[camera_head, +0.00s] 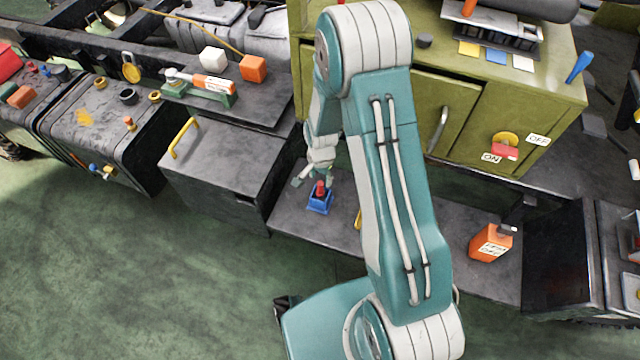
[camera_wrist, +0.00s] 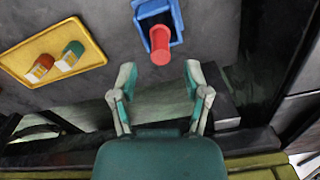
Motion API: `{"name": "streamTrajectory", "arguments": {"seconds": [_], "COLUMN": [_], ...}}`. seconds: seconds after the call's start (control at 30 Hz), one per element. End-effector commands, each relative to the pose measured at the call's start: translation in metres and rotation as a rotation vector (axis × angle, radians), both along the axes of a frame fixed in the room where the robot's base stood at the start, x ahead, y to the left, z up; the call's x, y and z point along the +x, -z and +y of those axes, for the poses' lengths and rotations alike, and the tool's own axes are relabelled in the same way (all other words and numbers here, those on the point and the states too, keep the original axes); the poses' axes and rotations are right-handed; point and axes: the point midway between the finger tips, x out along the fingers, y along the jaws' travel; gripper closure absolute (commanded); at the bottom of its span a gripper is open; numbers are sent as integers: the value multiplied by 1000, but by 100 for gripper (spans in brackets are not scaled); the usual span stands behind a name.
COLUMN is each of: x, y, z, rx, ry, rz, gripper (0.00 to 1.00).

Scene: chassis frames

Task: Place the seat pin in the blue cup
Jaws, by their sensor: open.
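The blue cup (camera_head: 319,204) stands on the low dark shelf, beside my gripper. The red seat pin (camera_head: 320,187) shows at the cup, its top end rising above the rim. In the wrist view the blue cup (camera_wrist: 176,20) has a dark opening, and the red pin (camera_wrist: 160,46) lies over its near edge. Its lower end is hidden, so I cannot tell how deep it sits. My gripper (camera_head: 308,177) is open at the cup. In the wrist view its two fingers (camera_wrist: 158,78) are spread apart, with the pin just beyond their tips and no visible contact.
A yellow tray (camera_wrist: 18,68) with two small bottles lies left of the cup in the wrist view. A dark cabinet (camera_head: 215,175) stands left of the cup, and a green cabinet (camera_head: 465,120) rises behind. An orange bottle (camera_head: 490,243) stands farther right on the shelf.

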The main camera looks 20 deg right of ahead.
Motion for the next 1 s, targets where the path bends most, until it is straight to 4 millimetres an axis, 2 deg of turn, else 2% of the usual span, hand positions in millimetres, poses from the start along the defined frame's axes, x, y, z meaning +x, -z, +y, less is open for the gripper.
{"name": "streamTrajectory", "arguments": {"seconds": [0.03,0.2,0.47,0.57,0.77,1.0], "x": [1,0,0,-1,-13,-46], "y": [-11,-41,-64,-83,-159,-241], "z": [0,0,0,0,0,0], "rx": [0,0,0,-1,-12,-41], "ry": [0,0,-3,-31,-169,-352], "rz": [-5,-3,-3,-22,-103,-200], "gripper": [39,39,39,39,39,39]}}
